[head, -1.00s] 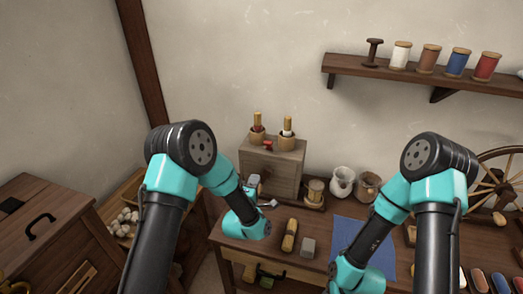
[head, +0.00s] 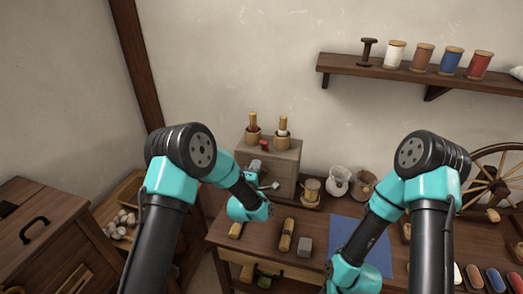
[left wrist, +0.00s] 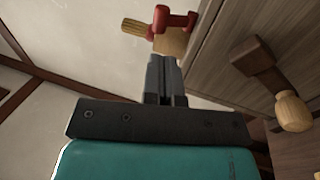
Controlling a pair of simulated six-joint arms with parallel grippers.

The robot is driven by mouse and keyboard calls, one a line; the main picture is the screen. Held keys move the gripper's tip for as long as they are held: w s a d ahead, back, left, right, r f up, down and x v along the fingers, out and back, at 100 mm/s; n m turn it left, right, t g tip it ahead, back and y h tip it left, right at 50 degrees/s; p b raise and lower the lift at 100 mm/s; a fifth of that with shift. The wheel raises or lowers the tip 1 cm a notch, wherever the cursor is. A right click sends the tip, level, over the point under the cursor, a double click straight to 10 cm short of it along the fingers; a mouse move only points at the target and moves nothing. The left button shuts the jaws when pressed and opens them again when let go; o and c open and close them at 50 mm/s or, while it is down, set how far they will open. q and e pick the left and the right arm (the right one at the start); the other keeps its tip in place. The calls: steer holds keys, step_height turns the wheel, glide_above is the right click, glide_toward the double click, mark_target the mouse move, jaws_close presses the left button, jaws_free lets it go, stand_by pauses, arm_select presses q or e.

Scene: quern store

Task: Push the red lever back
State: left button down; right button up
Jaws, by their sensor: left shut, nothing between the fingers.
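The red lever (head: 264,145) stands at the top of a grey-brown wooden box (head: 287,170) at the back of the table.
A crank with a wooden knob (left wrist: 293,111) sticks out of the box front, close beside my left gripper. Two wooden cups (head: 282,142) with handles in them stand on the box.

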mark_target(263, 144)
arm_select(q)
steer(key=x, duration=0.8)
steer(key=shift+w+r, duration=0.1)
